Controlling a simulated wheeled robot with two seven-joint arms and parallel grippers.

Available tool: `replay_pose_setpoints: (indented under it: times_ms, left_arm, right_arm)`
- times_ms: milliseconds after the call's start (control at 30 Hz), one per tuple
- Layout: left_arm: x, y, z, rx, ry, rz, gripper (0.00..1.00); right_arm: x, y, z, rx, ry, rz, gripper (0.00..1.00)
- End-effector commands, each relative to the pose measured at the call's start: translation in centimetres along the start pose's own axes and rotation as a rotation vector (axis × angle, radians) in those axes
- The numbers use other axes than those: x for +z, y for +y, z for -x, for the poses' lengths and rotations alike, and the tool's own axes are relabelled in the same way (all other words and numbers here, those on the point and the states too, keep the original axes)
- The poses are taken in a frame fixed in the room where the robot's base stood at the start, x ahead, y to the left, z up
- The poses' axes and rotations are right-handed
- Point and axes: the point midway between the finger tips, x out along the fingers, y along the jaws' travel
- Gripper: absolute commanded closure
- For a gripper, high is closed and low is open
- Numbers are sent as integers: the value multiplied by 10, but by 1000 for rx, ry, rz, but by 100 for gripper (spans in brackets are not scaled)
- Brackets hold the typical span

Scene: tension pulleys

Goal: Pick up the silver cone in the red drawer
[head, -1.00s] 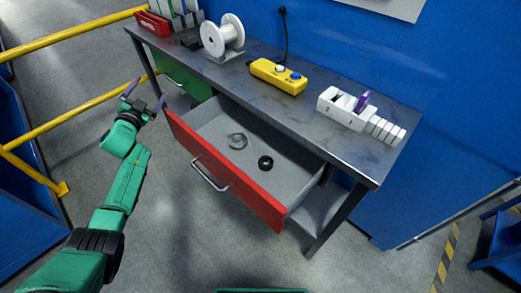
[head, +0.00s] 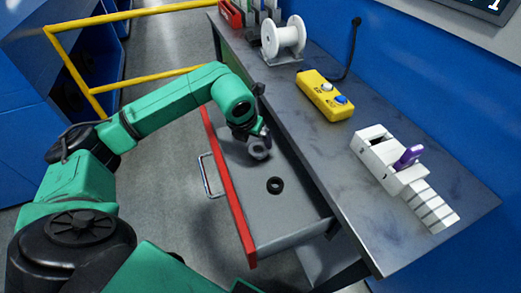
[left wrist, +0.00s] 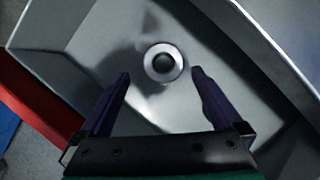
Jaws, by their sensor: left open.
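The red drawer (head: 228,188) stands open below the workbench, with a grey inside. The silver cone (left wrist: 164,63) shows in the left wrist view as a round silver ring with a dark centre, on the drawer floor. In the head view the silver cone (head: 259,148) is close by my left gripper (head: 262,137) and partly covered by it. In the left wrist view my left gripper (left wrist: 157,88) is open, its two dark purple fingers apart and pointing toward the cone, with nothing between them. A black ring (head: 275,185) lies on the drawer floor nearer the drawer's near end.
The workbench top (head: 330,150) overhangs the drawer on the right. On it are a white spool (head: 284,40), a yellow control box (head: 324,95) and a white block holder (head: 390,160) with a purple piece. The drawer's grey walls surround the cone.

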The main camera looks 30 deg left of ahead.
Motion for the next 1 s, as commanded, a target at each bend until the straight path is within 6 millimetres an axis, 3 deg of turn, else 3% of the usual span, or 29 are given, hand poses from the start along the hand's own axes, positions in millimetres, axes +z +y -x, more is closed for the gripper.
replay_pose_setpoints:
  times_ms: [333,567,700,800,1000]
  left_arm:
    - [-3,-5,-54,-3,0,2,0]
    - [-3,-5,-59,-1,-2,0,0]
    - [-3,-5,-58,-2,-2,0,54]
    - [-3,-5,-58,-2,-3,0,85]
    - [-2,-5,-57,-2,-3,0,85]
  right_arm:
    - [-10,11,11,15,15,0,50]
    - [-10,13,10,18,15,-1,50]
    - [-10,14,10,19,15,-1,50]
    - [-10,14,10,19,15,-1,50]
    - [-10,14,10,18,15,-1,50]
